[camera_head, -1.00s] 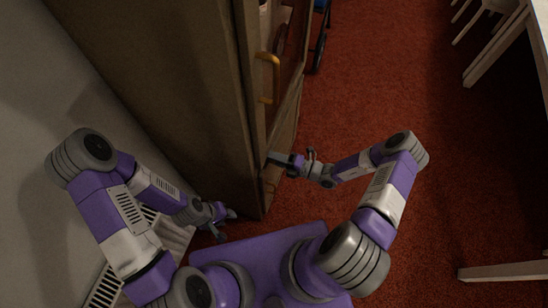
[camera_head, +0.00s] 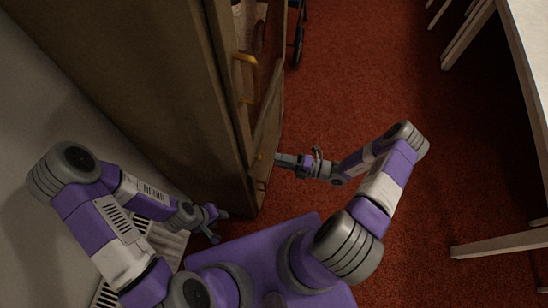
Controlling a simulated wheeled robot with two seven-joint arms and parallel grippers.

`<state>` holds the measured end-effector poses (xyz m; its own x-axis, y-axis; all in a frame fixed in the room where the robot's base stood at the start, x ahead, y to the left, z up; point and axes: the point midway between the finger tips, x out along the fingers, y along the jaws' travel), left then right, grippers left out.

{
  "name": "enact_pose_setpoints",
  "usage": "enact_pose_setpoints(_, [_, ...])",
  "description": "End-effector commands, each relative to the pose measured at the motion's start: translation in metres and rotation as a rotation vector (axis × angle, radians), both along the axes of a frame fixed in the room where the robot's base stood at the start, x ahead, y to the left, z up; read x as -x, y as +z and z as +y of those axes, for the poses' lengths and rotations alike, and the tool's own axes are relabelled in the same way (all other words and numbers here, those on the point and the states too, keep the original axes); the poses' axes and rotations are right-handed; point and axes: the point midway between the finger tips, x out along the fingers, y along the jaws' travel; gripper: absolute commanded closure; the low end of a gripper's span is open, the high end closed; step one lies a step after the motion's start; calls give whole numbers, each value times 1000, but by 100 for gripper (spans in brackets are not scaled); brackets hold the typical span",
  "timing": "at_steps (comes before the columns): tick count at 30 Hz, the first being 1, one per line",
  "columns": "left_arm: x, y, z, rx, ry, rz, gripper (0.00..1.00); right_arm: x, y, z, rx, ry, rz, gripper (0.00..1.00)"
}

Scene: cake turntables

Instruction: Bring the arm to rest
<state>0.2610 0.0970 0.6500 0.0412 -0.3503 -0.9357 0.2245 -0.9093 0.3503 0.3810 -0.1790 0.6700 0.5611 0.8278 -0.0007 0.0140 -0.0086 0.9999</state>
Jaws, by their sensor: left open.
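My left gripper (camera_head: 221,226) is open and empty, low beside the near bottom corner of the brown wooden cabinet (camera_head: 130,70). The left arm is folded along the left side of the picture. My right gripper (camera_head: 287,160) is just right of the cabinet's front edge, pointing left towards it. Its fingers are too small and dark to tell if they are open or shut. I see nothing held in it, and cannot tell whether it touches the cabinet. The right arm is bent at the elbow over the carpet.
The cabinet front has yellow handles (camera_head: 246,60). A pale wall and a slatted white grille (camera_head: 160,245) lie close on the left. A white table (camera_head: 530,60) and pale wooden legs stand at the right.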

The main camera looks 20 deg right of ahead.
Motion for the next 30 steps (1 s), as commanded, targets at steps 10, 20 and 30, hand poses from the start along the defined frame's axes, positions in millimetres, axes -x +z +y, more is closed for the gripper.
enact_pose_setpoints(10, [0,0,0,0,0,0,57,0,0,0,0,1,0,62])
enact_pose_setpoints(20, [0,0,0,0,0,0,57,12,-2,20,82,99,-41,62])
enact_pose_setpoints(30, [0,0,0,0,0,0,57,134,-36,89,760,1057,-822,62])
